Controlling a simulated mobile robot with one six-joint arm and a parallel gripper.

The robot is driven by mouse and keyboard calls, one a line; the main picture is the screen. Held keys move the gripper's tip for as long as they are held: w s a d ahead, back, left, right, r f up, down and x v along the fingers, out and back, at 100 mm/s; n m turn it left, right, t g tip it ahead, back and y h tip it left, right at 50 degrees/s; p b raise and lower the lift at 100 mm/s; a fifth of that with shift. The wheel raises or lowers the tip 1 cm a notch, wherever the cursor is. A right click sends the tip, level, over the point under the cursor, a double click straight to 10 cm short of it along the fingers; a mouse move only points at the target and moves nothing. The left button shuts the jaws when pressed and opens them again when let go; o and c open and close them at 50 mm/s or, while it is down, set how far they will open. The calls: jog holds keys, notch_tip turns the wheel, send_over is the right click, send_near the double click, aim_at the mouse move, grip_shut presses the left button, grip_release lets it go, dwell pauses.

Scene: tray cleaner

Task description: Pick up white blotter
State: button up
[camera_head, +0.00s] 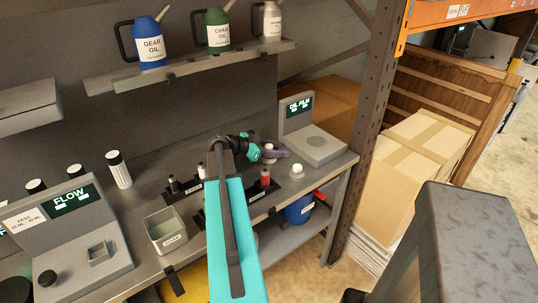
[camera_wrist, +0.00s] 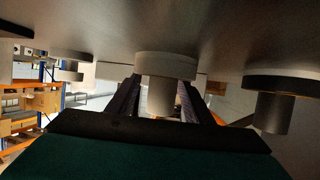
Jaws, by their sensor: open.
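My gripper (camera_head: 270,154) is open over the back right of the bench, with its purple fingers spread. A pale, white-topped piece (camera_head: 268,148), which looks like a blotter, shows at the fingers. In the wrist view a piece with a wide disc and a narrower stem (camera_wrist: 160,97) stands between the two open fingers (camera_wrist: 157,102); I cannot tell whether they touch it. Another small white round piece (camera_head: 297,170) stands on the bench just right of the gripper. I cannot tell for sure which of the two is the white blotter.
The oil film scale (camera_head: 325,146) stands close behind and right of the gripper. A rack with a red-topped piece (camera_head: 265,178) is in front. A grey square bin (camera_head: 166,231) and the flow station (camera_head: 85,262) are left. Another disc-and-stem piece (camera_wrist: 272,110) is at the right in the wrist view.

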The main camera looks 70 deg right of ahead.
jog(key=c, duration=1.2)
jog(key=shift+o, duration=0.2)
jog(key=shift+r, duration=0.1)
notch_tip(320, 180, up, 10)
jog(key=b, duration=0.2)
dwell(0.4)
